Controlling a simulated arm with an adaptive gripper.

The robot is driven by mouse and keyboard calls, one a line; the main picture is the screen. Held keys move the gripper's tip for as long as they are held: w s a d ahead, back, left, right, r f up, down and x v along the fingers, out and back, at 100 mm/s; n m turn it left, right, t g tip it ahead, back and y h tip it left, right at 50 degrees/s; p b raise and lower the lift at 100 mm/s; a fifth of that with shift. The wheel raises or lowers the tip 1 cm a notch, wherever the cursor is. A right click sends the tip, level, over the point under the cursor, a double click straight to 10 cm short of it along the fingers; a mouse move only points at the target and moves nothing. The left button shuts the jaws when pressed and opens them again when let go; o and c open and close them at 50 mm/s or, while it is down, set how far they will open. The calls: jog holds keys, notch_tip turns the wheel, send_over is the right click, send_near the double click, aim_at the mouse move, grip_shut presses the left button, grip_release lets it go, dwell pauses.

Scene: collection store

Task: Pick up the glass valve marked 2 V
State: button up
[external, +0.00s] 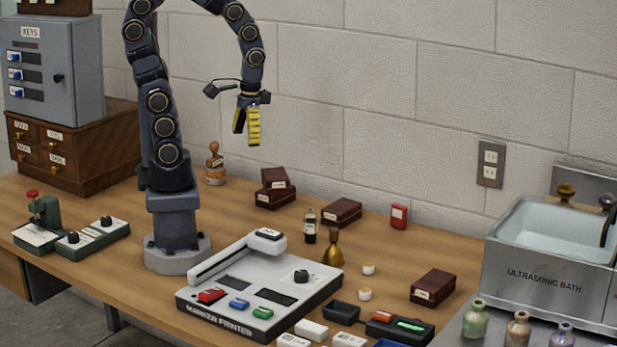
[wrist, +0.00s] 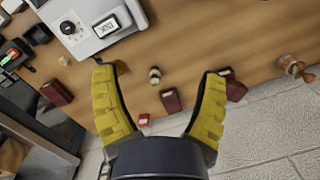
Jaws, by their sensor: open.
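A small clear glass valve (external: 310,226) with a dark base stands upright on the wooden bench, right of the arm base and behind the marker printer. Its label is too small to read. A small pale-and-dark item in the wrist view (wrist: 155,76) looks like the same valve, between my fingertips in the picture but well beyond them. My gripper (external: 246,138) has yellow fingers and hangs high above the bench, left of the valve. In the wrist view my gripper (wrist: 160,72) is open and empty.
The marker printer (external: 250,285) stands in front. A brass-coloured vessel (external: 333,248) is close to the valve. Dark red boxes (external: 342,212) lie behind, near the wall, with a small red case (external: 399,216). An ultrasonic bath (external: 545,280) is at right.

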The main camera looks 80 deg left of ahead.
aim_at(312, 212)
jog(key=w+a+f+n+t+y, duration=0.1)
jog(key=w+f+n, duration=0.2)
jog(key=f, duration=0.3)
jog(key=w+f+n+t+y, duration=0.1)
jog(key=w+f+n, duration=0.2)
jog(key=w+f, duration=0.3)
jog(key=w+a+f+n+t+y, duration=0.1)
jog(key=w+f+n+y, duration=0.1)
jog(key=w+f, duration=0.3)
jog(key=shift+w+a+f+n, duration=0.2)
jog(key=shift+a+f+n, duration=0.1)
jog(key=shift+f+n, duration=0.4)
jog(key=shift+w+a+f, duration=0.2)
jog(key=shift+f, duration=0.15)
jog(key=shift+x, duration=3.45)
jog(key=shift+s, duration=0.2)
jog(key=c, duration=1.2)
